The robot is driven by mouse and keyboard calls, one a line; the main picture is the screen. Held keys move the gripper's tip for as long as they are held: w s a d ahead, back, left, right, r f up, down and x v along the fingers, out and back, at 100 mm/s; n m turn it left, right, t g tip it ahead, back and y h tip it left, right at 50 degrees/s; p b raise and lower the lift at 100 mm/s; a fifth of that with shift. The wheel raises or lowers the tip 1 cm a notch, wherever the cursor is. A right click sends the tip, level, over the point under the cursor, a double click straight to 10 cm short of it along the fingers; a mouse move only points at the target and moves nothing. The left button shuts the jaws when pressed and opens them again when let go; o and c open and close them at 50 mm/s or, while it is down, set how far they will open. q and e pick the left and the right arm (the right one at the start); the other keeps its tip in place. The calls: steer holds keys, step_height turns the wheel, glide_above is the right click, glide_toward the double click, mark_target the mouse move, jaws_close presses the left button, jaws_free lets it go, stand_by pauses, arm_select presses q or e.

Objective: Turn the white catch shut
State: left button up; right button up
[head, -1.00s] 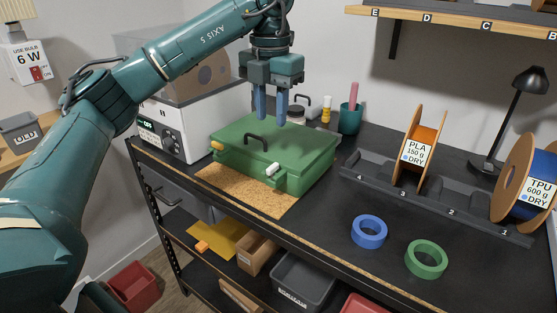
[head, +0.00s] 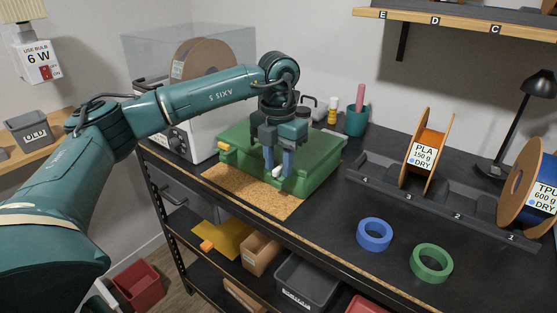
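The green case (head: 318,158) sits on the workbench with its lid down. The white catch (head: 277,172) is on the case's front side, near the right corner, partly hidden by my gripper's fingers. A yellow catch (head: 223,147) is at the left end of the front. My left gripper (head: 278,172) points down at the case front. Its two blue fingers are apart, one on either side of the white catch as seen here; I cannot tell whether they touch it. The case's handle is hidden behind my gripper. My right gripper is not in view.
A cork mat (head: 250,193) lies under and before the case. A blue ring (head: 374,234) and a green ring (head: 432,263) lie on the bench to the right. A spool rack (head: 440,208) stands behind them. A teal cup (head: 356,120) stands behind the case.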

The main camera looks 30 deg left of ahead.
arm_select(q)
steer(key=c, duration=0.6)
jaws_close()
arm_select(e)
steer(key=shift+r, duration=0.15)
